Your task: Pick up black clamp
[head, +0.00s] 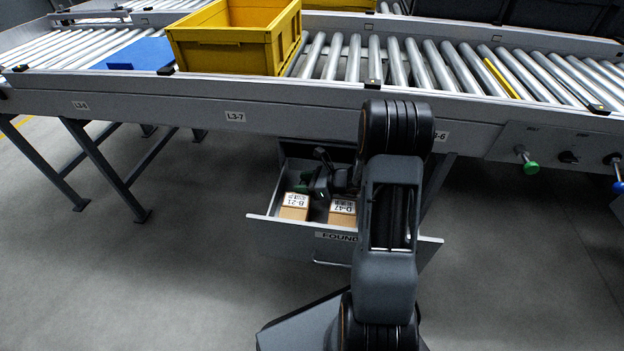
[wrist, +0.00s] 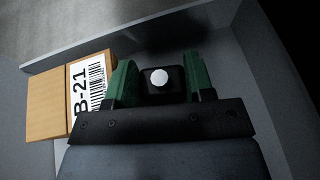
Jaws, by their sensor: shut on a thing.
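The black clamp (wrist: 174,92) shows in the wrist view as a dark block with a round white end facing the camera. My gripper (wrist: 160,72) has its two green fingers on either side of the clamp, shut on it. The clamp is hard to make out there against the dark gripper parts.
The open drawer (head: 262,226) hangs under the roller conveyor (head: 330,110). It holds a box marked B-21 (head: 295,206), close beside my gripper, and a box marked D-47 (head: 342,212). A yellow crate (head: 225,50) sits on the conveyor. Floor at left is clear.

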